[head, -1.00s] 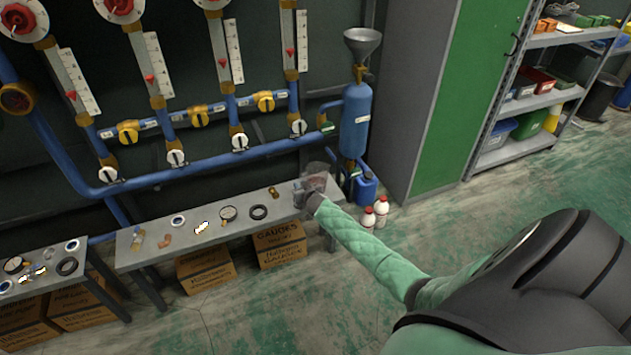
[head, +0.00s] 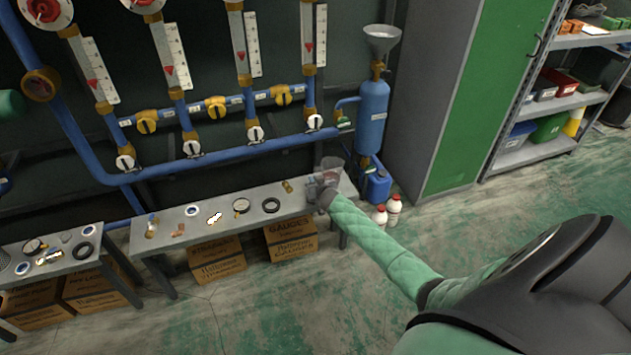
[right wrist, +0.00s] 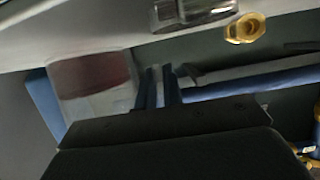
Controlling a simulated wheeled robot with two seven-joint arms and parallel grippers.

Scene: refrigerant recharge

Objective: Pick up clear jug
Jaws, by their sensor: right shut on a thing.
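The clear jug (head: 333,166) is at the right end of the long grey bench (head: 225,228), below the blue pipes. It is see-through, with a reddish tint low down. In the right wrist view the jug (right wrist: 92,78) shows large and blurred, left of the fingers. My right gripper (head: 322,184) is at the jug's near left side. Its two dark blue fingers (right wrist: 161,88) are close together, shut on the jug, seemingly at its handle, though the contact is blurred. I cannot tell if the jug's base touches the bench. My left gripper is out of view.
A blue tank (head: 370,118) with a funnel (head: 382,38) stands behind the jug. A blue canister (head: 378,185) and white bottles (head: 387,212) are on the floor to the right.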

